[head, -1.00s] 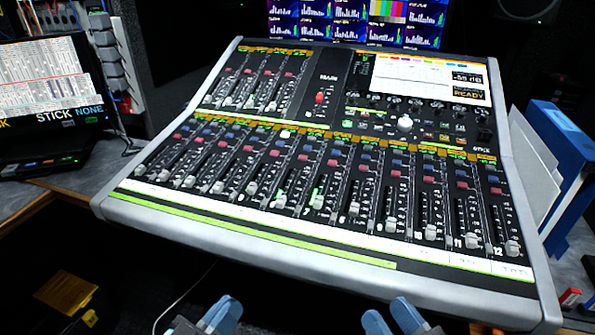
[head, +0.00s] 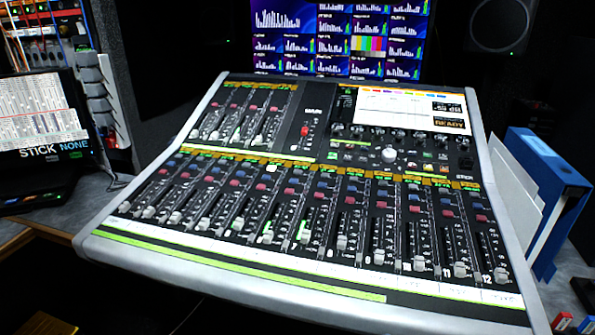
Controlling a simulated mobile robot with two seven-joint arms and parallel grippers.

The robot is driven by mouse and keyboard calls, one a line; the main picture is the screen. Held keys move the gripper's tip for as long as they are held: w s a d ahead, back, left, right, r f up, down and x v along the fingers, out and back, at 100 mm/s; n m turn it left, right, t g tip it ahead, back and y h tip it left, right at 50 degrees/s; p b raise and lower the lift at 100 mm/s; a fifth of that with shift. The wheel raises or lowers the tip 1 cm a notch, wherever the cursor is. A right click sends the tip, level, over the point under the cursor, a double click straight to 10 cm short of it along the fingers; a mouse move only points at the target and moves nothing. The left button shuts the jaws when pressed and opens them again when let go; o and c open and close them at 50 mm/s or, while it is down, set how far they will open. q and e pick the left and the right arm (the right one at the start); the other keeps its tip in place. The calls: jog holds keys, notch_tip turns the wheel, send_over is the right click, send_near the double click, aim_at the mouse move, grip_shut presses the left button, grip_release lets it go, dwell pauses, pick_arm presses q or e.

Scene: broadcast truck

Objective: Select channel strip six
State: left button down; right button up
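The mixing console (head: 215,265) fills the middle of the head view, with a row of numbered channel strips along its lower half. Numbers such as 7, 8, 10, 11 and 12 can be made out at the bottom. Channel strip six (head: 267,229) is the column just left of the one marked 7; its own number is too small to read surely. Small green marks show beside its fader. One button (head: 272,168) in the row above the strips glows white; I cannot tell surely which strip it belongs to. Neither of my grippers is in view now.
A console screen (head: 400,110) is at the upper right of the desk, and a monitor (head: 340,40) stands behind. A laptop (head: 40,120) is at the left. A blue binder (head: 548,190) and white sheets stand close against the right side.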

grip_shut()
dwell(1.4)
